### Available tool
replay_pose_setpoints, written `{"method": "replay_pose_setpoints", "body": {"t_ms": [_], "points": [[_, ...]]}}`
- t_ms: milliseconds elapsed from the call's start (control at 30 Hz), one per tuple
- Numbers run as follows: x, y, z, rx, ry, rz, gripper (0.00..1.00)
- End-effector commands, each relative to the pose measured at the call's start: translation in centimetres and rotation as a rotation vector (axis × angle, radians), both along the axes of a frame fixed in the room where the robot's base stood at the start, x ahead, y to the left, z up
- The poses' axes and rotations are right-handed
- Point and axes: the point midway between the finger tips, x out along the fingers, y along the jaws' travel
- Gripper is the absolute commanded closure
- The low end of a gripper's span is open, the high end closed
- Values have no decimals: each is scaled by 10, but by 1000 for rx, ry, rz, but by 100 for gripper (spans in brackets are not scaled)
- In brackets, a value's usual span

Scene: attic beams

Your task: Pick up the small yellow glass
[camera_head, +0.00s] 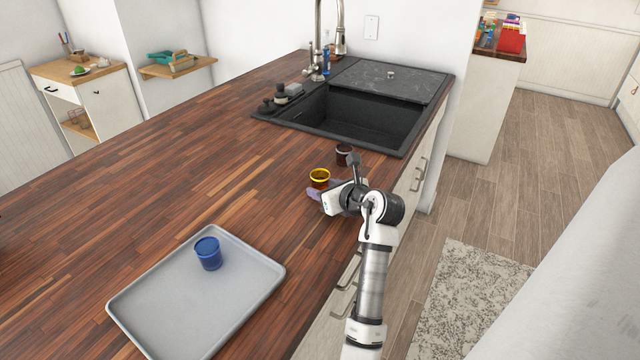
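The small yellow glass (320,178) stands upright on the brown wooden counter, in front of the sink. My gripper (326,190) is low over the counter, right beside the glass on its near right side. A greyish-purple shape, perhaps a fingertip, shows just below and left of the glass. The lower part of the glass is partly hidden by my gripper. I cannot tell whether the fingers are around the glass, touching it or apart from it.
A small dark glass (343,153) stands just behind the yellow one, near the black sink (375,118). A blue cup (208,253) stands on a grey tray (150,312) at the front left. The counter left of the yellow glass is clear.

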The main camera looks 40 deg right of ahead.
Motion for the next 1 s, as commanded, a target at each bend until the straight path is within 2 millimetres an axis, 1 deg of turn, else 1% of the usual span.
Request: {"method": "replay_pose_setpoints", "body": {"t_ms": [33,200,233,467,667,767,867,1000], "points": [[0,0,0,0,0,0,59],[0,0,0,0,0,0,81],[0,0,1,-1,-1,0,84],[0,0,1,-1,-1,0,84],[0,0,12,-4,-2,2,84],[0,0,25,-7,-4,0,84],[0,-1,45,-9,-4,0,84],[0,0,85,-10,-4,1,84]]}}
